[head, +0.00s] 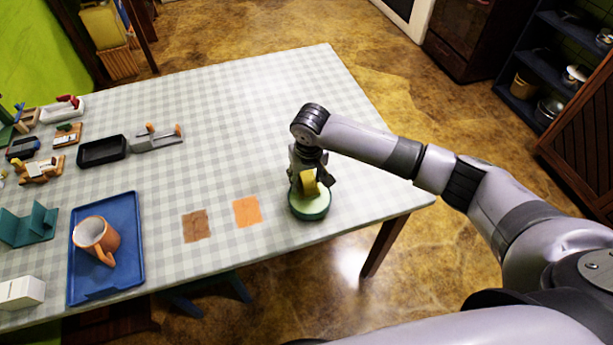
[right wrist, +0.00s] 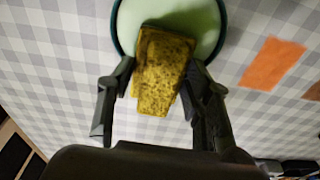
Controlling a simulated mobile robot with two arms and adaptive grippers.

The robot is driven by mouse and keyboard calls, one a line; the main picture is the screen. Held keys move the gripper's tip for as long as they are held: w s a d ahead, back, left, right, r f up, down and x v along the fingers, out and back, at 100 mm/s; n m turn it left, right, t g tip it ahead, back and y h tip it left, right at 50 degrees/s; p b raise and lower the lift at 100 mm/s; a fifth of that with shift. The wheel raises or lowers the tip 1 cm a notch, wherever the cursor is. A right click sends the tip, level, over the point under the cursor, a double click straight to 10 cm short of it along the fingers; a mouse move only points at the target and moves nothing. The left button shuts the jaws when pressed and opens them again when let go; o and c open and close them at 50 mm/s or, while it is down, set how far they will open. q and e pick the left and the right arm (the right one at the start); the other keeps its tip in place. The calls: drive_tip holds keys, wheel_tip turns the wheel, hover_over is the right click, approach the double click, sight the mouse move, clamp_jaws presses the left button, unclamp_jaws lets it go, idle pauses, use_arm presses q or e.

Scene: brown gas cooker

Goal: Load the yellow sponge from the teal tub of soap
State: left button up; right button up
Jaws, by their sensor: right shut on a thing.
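The yellow sponge (head: 309,182) is held between the fingers of my right gripper (head: 308,176), over the teal tub (head: 310,212) of pale soap near the table's right front edge. In the right wrist view the sponge (right wrist: 162,70) shows dark speckles and sits between both fingers of the right gripper (right wrist: 160,84). The teal tub (right wrist: 117,28) with its pale green soap lies behind it there. I cannot tell whether the sponge's lower end touches the soap. My left gripper is not in view.
An orange square (head: 246,211) and a brown square (head: 196,225) lie left of the tub. A blue tray (head: 130,267) carries an orange mug (head: 95,238). A black tray (head: 102,151) and small items stand at the left. The table's back middle is clear.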

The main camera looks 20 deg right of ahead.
sight(307, 176)
drive_tip(key=shift+s+f, duration=0.1)
drive_tip(key=shift+f, duration=0.05)
idle(0.7)
wheel_tip(307, 176, up, 7)
drive_tip(key=p, duration=0.9)
drive_tip(key=shift+r, duration=0.2)
drive_tip(key=shift+f, duration=0.1)
idle(0.5)
